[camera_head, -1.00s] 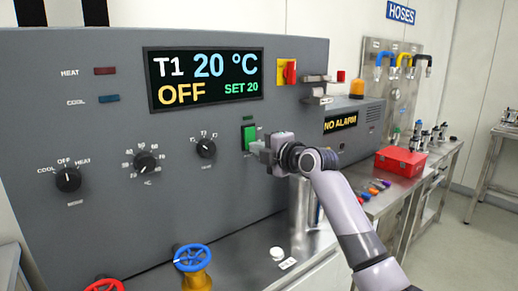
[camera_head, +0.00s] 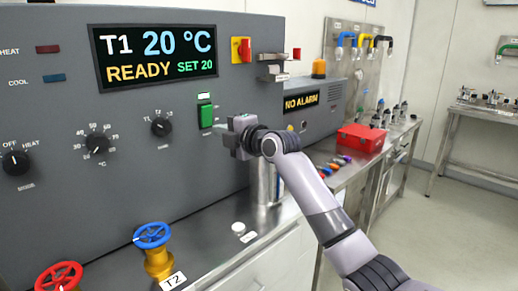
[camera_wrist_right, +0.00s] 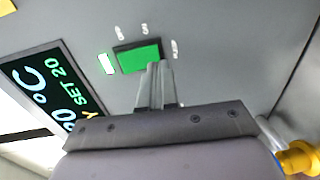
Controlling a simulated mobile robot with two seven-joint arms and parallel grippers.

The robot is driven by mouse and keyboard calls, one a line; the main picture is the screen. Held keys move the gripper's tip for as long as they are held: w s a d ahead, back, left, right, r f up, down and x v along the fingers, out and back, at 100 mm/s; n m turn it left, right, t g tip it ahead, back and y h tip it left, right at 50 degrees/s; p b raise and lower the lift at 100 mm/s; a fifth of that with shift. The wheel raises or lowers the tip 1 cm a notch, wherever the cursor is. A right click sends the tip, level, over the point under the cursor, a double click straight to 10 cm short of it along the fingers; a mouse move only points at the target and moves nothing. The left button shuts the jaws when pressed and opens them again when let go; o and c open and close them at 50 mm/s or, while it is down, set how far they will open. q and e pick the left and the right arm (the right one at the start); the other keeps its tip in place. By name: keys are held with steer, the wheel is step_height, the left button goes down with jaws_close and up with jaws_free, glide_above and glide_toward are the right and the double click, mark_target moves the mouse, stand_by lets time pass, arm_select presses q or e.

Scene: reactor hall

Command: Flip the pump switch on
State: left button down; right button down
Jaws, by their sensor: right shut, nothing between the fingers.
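The green pump switch (camera_head: 207,116) is on the grey panel, right of the small dial. My right gripper (camera_head: 222,139) is shut and empty, just right of and below the switch. In the right wrist view the shut fingers (camera_wrist_right: 157,70) point at the lower edge of the green switch (camera_wrist_right: 139,57); I cannot tell whether they touch it. The lit lamp (camera_wrist_right: 106,64) shows beside the switch there. The display (camera_head: 155,56) reads T1 20 °C, READY, SET 20. My left gripper is not in view.
Mode, temperature and selector dials (camera_head: 97,144) sit left of the switch. A red and yellow rotary switch (camera_head: 241,50) is above right. Blue (camera_head: 151,236) and red (camera_head: 59,278) valve wheels stand in front. A red box (camera_head: 361,138) is on the side bench.

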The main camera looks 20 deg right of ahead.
steer(key=f+b+v, duration=0.2)
steer(key=v, duration=0.8)
steer(key=shift+s, duration=0.3)
steer(key=shift+f, duration=0.15)
